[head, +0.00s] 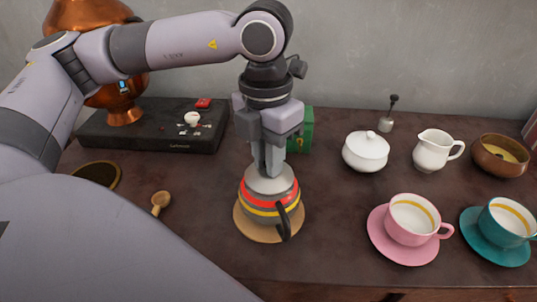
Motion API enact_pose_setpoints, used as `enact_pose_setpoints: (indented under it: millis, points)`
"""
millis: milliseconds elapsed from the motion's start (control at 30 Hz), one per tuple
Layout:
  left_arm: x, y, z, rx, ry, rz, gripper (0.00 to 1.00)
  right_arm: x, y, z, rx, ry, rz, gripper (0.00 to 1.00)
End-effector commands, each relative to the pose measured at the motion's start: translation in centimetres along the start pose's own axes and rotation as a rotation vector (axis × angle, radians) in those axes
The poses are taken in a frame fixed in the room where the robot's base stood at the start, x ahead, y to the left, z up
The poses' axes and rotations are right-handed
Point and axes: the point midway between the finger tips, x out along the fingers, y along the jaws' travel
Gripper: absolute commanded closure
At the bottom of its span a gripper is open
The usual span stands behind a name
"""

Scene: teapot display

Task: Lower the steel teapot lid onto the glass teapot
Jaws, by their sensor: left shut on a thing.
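The teapot (258,211), grey with red and yellow bands and a dark handle towards the front right, stands on a round tan mat (243,231). My left gripper (268,168) points straight down above the teapot, with its fingers close together, shut on the steel lid (269,183). The pale lid is at the teapot's top and covers the opening from this view. I cannot tell whether the lid touches the rim or is slightly above it. The lid's knob is hidden between the fingers. My right gripper is not in view.
A green box (306,131) stands just behind the gripper. A white lidded sugar bowl (366,153), a white creamer (432,150), a pink cup (411,222) and a teal cup (505,224) are to the right. A wooden scoop (160,200) lies left. Dark table is clear between teapot and pink saucer (388,245).

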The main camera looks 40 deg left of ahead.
Motion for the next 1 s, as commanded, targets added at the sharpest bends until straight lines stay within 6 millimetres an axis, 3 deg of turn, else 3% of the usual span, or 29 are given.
enact_pose_setpoints:
  millis: [267, 300, 367, 600, 700, 1000]
  points:
    - [-0.04, -0.01, 0.02, 0.0, -0.001, 0.0, 1.0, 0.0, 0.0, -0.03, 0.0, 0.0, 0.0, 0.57]
    - [-0.04, -0.01, 0.02, 0.0, -0.001, 0.0, 0.75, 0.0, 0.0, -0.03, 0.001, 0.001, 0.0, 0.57]
    - [-0.05, -0.01, 0.02, 0.0, -0.001, 0.0, 0.56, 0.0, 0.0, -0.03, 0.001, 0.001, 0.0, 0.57]
    - [-0.02, 0.0, 0.01, 0.0, -0.001, 0.0, 0.49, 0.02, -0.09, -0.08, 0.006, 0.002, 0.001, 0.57]
    - [-0.02, 0.0, 0.01, 0.0, 0.0, 0.0, 0.22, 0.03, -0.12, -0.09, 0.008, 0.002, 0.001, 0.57]
    - [-0.11, 0.0, 0.01, 0.0, -0.001, 0.0, 0.22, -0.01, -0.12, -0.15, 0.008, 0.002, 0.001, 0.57]
